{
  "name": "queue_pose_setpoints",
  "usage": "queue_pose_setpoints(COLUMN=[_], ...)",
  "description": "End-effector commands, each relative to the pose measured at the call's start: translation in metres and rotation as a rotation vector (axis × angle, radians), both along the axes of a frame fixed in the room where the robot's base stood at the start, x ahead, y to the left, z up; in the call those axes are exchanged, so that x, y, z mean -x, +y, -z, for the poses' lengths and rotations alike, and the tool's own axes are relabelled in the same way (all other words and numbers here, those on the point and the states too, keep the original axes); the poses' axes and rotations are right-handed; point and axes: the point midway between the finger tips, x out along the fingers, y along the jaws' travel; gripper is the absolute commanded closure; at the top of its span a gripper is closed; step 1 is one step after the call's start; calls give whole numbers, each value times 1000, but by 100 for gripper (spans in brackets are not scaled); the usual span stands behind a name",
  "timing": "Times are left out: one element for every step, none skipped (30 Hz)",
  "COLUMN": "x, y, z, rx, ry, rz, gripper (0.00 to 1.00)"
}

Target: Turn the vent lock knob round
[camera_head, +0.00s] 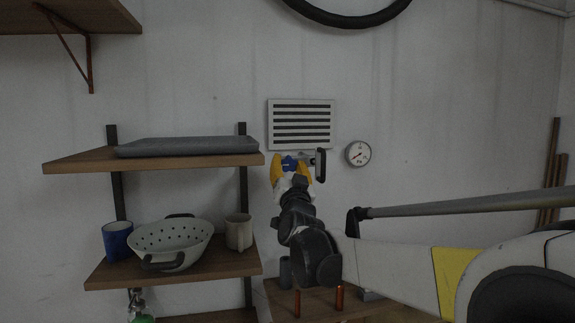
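A white vent (302,124) with dark horizontal slats is set in the wall near the middle of the view. My gripper (290,160), with yellow fingers, is raised to the wall just below the vent. A small blue piece (289,163) shows between the fingers; I cannot tell whether it is the lock knob or part of my gripper, or whether the fingers touch it. A dark upright handle (320,165) stands just right of the fingers, under the vent. My gripper hides much of the area behind it.
A round gauge (358,153) is on the wall to the right. Wooden shelves at left hold a grey tray (187,146), a colander (171,241), a blue cup (117,241) and a beige mug (239,232). A wooden surface (318,301) lies below my arm.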

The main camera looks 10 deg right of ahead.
Motion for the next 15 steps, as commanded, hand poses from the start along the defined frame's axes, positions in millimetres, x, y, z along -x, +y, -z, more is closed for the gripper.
queue_pose_setpoints(x=[0,0,0,0,0,0,0,0,0,0,0,0,0,0,0], y=[0,0,0,0,0,0,0,0,0,0,0,0,0,0,0], z=[0,0,0,0,0,0,0,0,0,0,0,0,0,0,1], rx=[0,0,0,0,0,0,0,0,1,3,6,11,16,24,35], ry=[0,0,0,0,0,0,0,0,0,0,0,0,0,0,0], rz=[0,0,0,0,0,0,0,0,-1,0,0,0,0,0,1], gripper=[76,85,91,91,91,91,91,91,91,91,91,91,91,91,91])
